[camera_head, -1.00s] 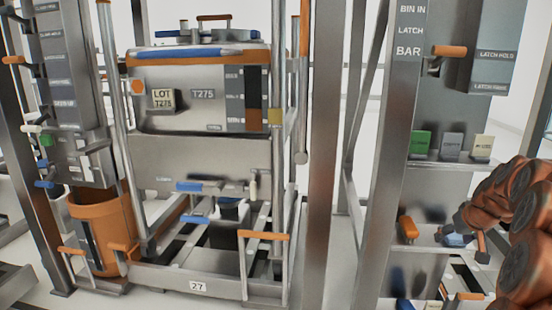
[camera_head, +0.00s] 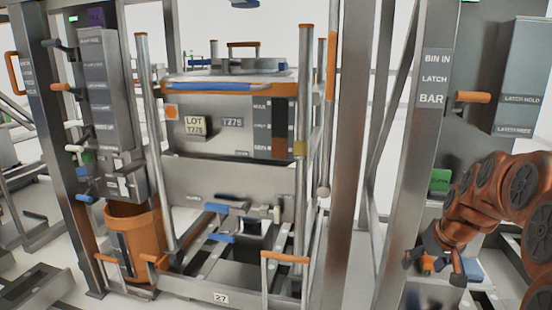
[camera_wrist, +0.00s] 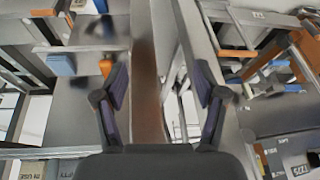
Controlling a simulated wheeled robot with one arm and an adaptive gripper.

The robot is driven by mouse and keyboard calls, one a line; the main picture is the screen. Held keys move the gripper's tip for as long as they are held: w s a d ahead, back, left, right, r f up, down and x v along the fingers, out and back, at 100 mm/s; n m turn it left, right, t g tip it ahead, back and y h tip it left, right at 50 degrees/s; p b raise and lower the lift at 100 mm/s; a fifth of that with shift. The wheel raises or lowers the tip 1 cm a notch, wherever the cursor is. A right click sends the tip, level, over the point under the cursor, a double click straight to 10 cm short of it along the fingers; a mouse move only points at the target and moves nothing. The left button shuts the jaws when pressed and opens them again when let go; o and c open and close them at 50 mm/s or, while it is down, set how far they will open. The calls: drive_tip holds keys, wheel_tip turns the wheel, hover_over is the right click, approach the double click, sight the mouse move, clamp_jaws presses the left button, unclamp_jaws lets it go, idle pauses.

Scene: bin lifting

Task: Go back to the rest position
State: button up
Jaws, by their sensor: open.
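My orange arm comes in from the right of the head view. Its gripper (camera_head: 432,265) is low in front of the grey post, beside the latch station. In the wrist view my gripper (camera_wrist: 161,88) has its two dark fingers spread wide, with nothing between them. Behind the gap is an upright metal post (camera_wrist: 147,60). The steel bin (camera_head: 225,180) with the LOT T275 label stands in its frame, left of and apart from my gripper.
The post with the BIN IN, LATCH and BAR sign (camera_head: 436,78) stands close to my gripper. An orange latch handle (camera_head: 473,97) sticks out above the arm. A green card (camera_head: 440,180) is near the arm. An orange bucket (camera_head: 135,240) stands at the left.

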drive_tip(key=s+a+r+n+g+p, duration=0.1)
drive_tip(key=s+a+r+g+p, duration=0.2)
drive_tip(key=s+a+r+p, duration=1.05)
drive_tip(key=s+a+r+g+p, duration=0.1)
drive_tip(key=s+a+r+p, duration=0.3)
drive_tip(key=s, duration=0.4)
drive_tip(key=s+a+r+n+g+p, duration=0.1)
drive_tip(key=s+a+r+g+p, duration=0.1)
drive_tip(key=s+a+r+p, duration=0.2)
drive_tip(key=s+r+p, duration=0.2)
drive_tip(key=s+p, duration=0.2)
drive_tip(key=p, duration=0.1)
drive_tip(key=shift+s+a+r, duration=0.15)
drive_tip(key=shift+s+a, duration=0.1)
drive_tip(key=shift+a, duration=0.05)
